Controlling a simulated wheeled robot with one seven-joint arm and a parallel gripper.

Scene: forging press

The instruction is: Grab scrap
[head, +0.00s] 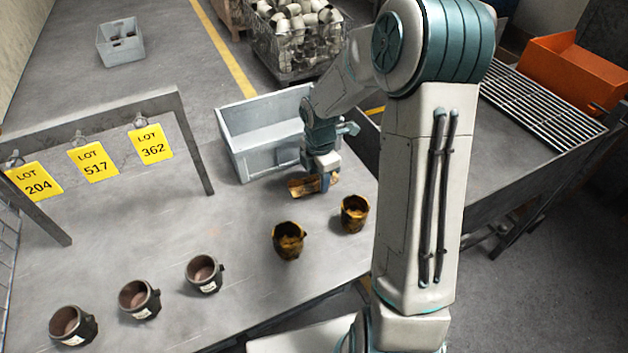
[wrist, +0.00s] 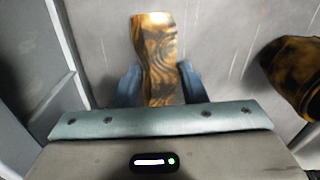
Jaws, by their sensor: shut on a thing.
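My gripper (head: 322,184) is shut on a rusty yellow-brown scrap piece (head: 300,186), just in front of the grey open bin (head: 275,164) on the table. In the wrist view the blue fingers of my gripper (wrist: 158,88) press on both sides of the mottled scrap piece (wrist: 154,45). I cannot tell whether it touches the table. Two more rusty scrap cups stand upright on the table, one (head: 290,240) nearer and one (head: 355,212) to its right. Part of a rusty cup (wrist: 296,75) shows at the right of the wrist view.
Three dark cups (head: 204,273) (head: 139,299) (head: 73,325) with white labels stand front left. A rack with yellow LOT tags (head: 93,160) stands at the left. A wire basket of metal parts (head: 295,45) and a small grey crate (head: 122,50) are on the floor behind.

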